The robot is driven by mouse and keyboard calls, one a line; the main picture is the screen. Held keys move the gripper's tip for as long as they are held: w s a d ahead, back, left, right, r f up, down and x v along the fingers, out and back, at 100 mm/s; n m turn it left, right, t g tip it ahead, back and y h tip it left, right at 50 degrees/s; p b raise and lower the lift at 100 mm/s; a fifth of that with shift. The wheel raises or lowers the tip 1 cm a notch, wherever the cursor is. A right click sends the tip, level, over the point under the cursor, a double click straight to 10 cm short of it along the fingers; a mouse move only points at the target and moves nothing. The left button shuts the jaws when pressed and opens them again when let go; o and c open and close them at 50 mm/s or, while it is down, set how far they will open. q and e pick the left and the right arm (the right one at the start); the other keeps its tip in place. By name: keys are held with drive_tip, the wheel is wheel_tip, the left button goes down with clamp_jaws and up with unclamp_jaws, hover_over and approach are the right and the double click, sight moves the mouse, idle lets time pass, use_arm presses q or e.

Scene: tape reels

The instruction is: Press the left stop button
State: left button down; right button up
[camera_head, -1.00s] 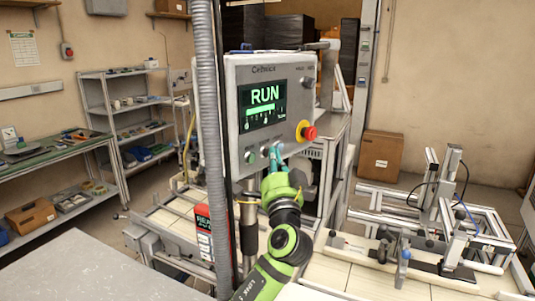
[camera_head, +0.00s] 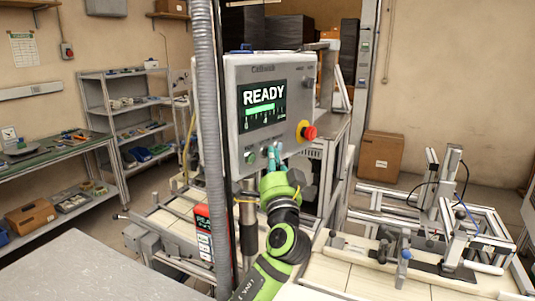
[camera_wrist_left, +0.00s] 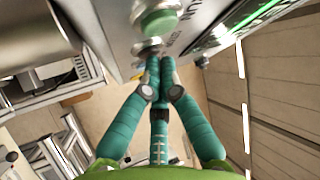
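The grey control box (camera_head: 236,110) carries a screen (camera_head: 263,105) reading READY with a green bar. A green button (camera_head: 250,157) sits low on its panel and shows in the wrist view (camera_wrist_left: 158,22). Beside it, a metal-ringed button (camera_wrist_left: 147,47) is partly hidden by my fingertips. A red mushroom button (camera_head: 309,132) on a yellow base is at the right. My left gripper (camera_head: 272,152) has its teal fingertips together with nothing between them. The tips (camera_wrist_left: 160,62) are at the metal-ringed button; I cannot tell whether they touch it. My right gripper is out of view.
A grey ribbed conduit (camera_head: 208,120) stands close left of the box. Machine rails and clamps (camera_head: 430,235) lie at the right. A grey tabletop (camera_head: 90,270) is at the lower left. A cardboard box (camera_head: 381,158) is on the floor behind.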

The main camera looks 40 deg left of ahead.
use_arm(q)
drive_tip(key=shift+s+d, duration=0.1)
drive_tip(key=shift+d, duration=0.5)
drive_tip(key=shift+d, duration=0.1)
drive_tip(key=shift+s+d+b, duration=0.15)
drive_tip(key=shift+d+b, duration=0.45)
drive_tip(key=shift+d, duration=1.8)
